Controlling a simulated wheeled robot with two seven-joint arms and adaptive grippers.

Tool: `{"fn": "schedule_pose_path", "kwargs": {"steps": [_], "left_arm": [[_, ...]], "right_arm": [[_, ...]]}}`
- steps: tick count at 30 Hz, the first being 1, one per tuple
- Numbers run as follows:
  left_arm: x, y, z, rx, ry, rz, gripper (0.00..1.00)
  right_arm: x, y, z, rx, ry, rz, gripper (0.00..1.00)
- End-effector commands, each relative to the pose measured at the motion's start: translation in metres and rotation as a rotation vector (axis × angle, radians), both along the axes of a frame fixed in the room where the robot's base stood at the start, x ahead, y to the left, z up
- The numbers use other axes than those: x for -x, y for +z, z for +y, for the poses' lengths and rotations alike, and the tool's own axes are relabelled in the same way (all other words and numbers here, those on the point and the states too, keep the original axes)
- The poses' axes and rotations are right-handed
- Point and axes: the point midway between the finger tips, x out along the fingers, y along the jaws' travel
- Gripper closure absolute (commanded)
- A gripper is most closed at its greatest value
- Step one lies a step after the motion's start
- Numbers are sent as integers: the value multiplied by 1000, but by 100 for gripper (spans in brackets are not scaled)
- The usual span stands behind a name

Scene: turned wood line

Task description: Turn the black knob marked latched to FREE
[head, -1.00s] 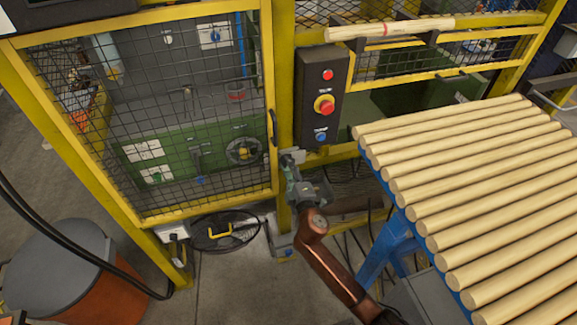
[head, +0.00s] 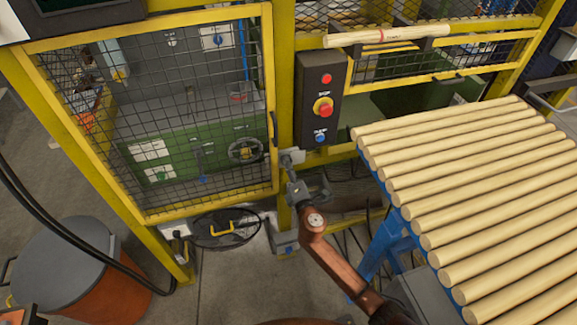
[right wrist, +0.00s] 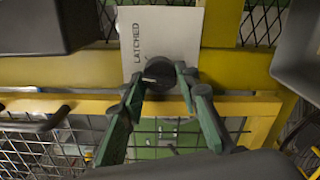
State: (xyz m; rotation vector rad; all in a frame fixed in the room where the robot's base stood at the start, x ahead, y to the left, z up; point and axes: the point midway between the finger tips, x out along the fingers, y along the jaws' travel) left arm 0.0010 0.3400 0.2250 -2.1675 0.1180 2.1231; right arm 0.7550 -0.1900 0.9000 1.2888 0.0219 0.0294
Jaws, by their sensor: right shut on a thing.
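The black knob (right wrist: 158,72) sits on a pale plate (right wrist: 170,28) whose printed word LATCHED runs sideways up the picture, in the right wrist view. My right gripper (right wrist: 162,77) has its green fingers on either side of the knob and is shut on it. No pointer mark on the knob can be read clearly. In the head view the plate (head: 292,157) is small, on the yellow post beside the mesh door, and my right gripper (head: 293,178) is just below it. The knob is too small to make out there. My left gripper is not in view.
The yellow-framed mesh door (head: 190,110) stands left of the post. A dark button box (head: 318,90) with red and blue buttons is just above the plate. A rack of wooden rods (head: 470,190) fills the right side. A grey-lidded orange drum (head: 70,265) is at lower left.

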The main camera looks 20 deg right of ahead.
Motion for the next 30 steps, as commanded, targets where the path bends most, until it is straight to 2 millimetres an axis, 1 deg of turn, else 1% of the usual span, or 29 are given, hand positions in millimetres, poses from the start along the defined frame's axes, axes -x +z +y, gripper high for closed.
{"fn": "schedule_pose_path", "kwargs": {"steps": [10,11,18,26,30], "left_arm": [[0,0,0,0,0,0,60],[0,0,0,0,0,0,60],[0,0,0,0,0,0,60],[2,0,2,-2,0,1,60],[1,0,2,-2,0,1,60]], "right_arm": [[0,-1,0,2,1,1,95],[0,-1,0,2,1,1,69],[0,-1,0,1,1,1,53],[1,0,0,1,0,0,53],[11,-1,0,2,0,1,53]]}}
